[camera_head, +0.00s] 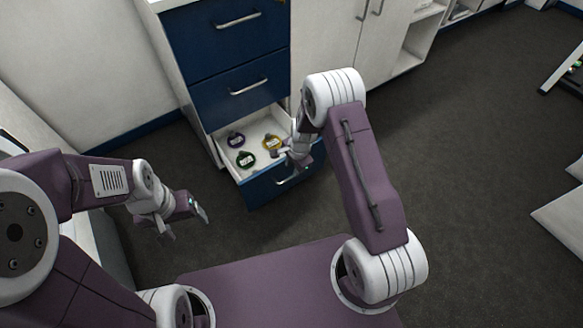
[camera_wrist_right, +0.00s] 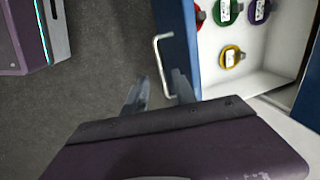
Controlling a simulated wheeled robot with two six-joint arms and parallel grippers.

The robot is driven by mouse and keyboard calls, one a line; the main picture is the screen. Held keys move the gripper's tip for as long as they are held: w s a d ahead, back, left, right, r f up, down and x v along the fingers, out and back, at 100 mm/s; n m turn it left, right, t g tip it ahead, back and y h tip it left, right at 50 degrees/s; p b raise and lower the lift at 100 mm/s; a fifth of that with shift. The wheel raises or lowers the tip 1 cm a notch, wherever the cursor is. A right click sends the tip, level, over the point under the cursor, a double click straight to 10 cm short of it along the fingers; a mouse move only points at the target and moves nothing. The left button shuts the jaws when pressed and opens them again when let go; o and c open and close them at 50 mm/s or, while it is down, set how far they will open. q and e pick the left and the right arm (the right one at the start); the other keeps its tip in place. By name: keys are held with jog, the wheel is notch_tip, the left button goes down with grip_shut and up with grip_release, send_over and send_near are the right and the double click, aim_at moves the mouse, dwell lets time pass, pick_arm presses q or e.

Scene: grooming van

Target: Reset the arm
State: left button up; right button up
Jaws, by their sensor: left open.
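My left arm comes in from the left in the head view, and its gripper (camera_head: 184,222) hangs open and empty over the dark floor. My right arm reaches forward to the open bottom drawer (camera_head: 229,167), with its gripper (camera_head: 284,156) at the drawer's front right side. In the right wrist view the two fingers of the right gripper (camera_wrist_right: 160,93) stand apart, with nothing gripped. The lower end of the drawer's metal handle (camera_wrist_right: 157,62) shows between the fingertips; I cannot tell whether they touch it.
The open drawer holds round tags: purple (camera_head: 236,139), green (camera_head: 245,159) and yellow (camera_head: 272,142); a red one (camera_wrist_right: 198,15) shows in the right wrist view. Two blue drawers above are shut. White cabinets (camera_head: 335,35) stand behind. The dark carpet (camera_head: 480,150) at right is mostly clear.

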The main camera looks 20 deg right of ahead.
jog(key=shift+s+r, duration=0.1)
jog(key=shift+r, duration=0.45)
notch_tip(320, 180, up, 16)
jog(key=n+t, duration=0.1)
jog(key=t, duration=0.2)
jog(key=s+d+r+n+g, duration=0.1)
jog(key=s+n+g, duration=0.1)
jog(key=s+n, duration=0.6)
jog(key=s+d+n+g, duration=0.2)
jog(key=s+n, duration=0.2)
jog(key=s, duration=0.8)
notch_tip(320, 180, up, 36)
jog(key=p, duration=3.6)
jog(key=shift+w+a+r+n+h, duration=0.2)
jog(key=shift+n+h, duration=0.1)
jog(key=shift+n, duration=0.1)
